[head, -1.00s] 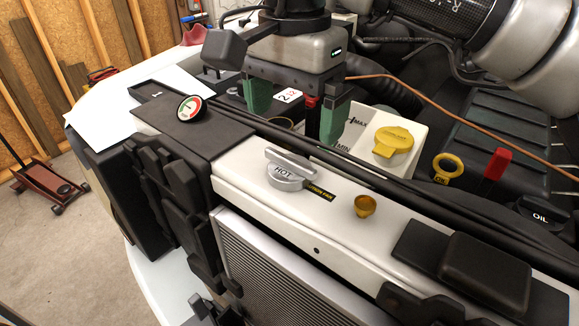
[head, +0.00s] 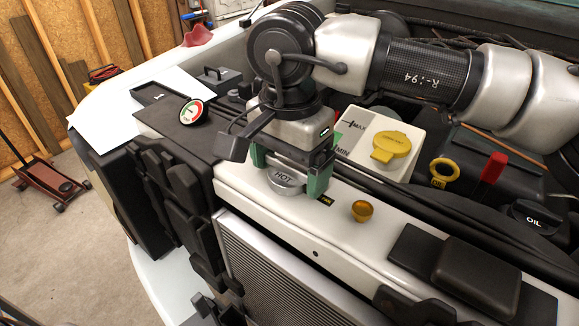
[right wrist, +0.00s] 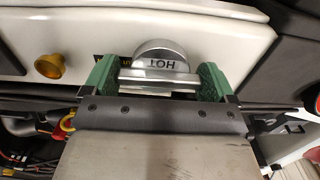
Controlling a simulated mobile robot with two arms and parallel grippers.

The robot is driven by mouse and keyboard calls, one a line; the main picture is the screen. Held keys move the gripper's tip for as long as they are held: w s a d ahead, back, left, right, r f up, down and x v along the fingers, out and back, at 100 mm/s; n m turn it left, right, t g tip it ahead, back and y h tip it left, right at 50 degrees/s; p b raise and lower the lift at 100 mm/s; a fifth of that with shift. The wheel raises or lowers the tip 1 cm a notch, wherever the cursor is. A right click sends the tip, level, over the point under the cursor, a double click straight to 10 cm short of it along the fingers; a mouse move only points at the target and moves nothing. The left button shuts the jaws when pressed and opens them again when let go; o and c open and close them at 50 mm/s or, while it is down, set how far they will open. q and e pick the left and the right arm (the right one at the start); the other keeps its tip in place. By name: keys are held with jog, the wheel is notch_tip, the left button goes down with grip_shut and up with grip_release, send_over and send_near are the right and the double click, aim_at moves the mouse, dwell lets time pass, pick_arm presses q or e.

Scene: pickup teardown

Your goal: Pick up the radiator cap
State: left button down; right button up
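The radiator cap (head: 286,181) is silver, marked HOT, and sits on the white front panel. My right gripper (head: 288,176) is down over it, with a green finger on each side. In the right wrist view the cap (right wrist: 160,62) shows between the fingers of the right gripper (right wrist: 159,82), and the ends of its raised bar appear to touch both fingers. The gripper looks shut on the bar. In the head view the gripper body hides the bar. My left gripper is not in view.
A brass-coloured plug (head: 362,211) sits right of the cap, with a black box (head: 485,272) farther right. Behind are a white reservoir with a yellow cap (head: 391,148), a yellow ring (head: 445,172) and a red handle (head: 494,167). A round gauge (head: 192,112) stands left.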

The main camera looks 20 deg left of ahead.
jog(key=c, duration=0.3)
jog(key=shift+c, duration=0.2)
jog(key=shift+r, duration=0.1)
